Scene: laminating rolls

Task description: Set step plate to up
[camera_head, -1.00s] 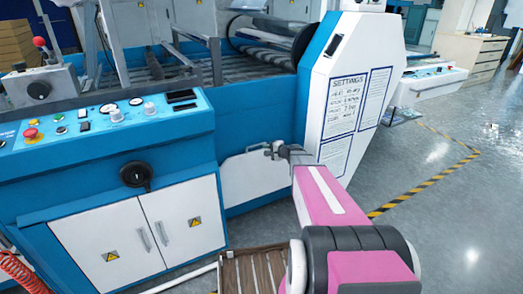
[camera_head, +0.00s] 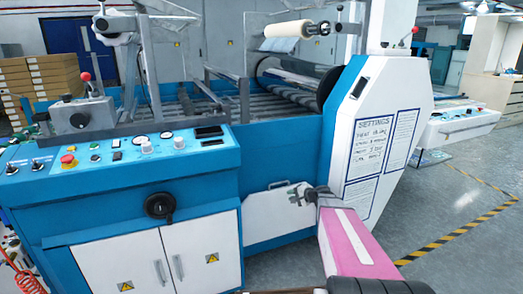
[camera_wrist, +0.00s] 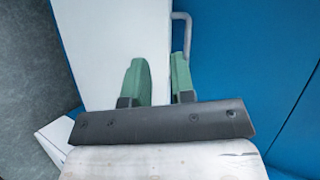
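The step plate (camera_head: 278,215) is a white panel low on the blue front of the machine, with a small handle (camera_head: 278,184) at its top edge. In the head view it is tilted. My gripper (camera_head: 299,193) is near its upper right part. In the wrist view my gripper's green fingers (camera_wrist: 160,82) are apart, with a visible gap and nothing held between them. They lie over the white plate (camera_wrist: 110,50). A grey bent handle (camera_wrist: 187,35) shows beside and partly behind the right finger; contact cannot be told.
A control console (camera_head: 120,150) with knobs, buttons and white cabinet doors (camera_head: 145,262) stands left of the plate. A white housing with settings sheets (camera_head: 372,135) stands close on the right. Open floor (camera_head: 455,205) with striped tape lies farther right.

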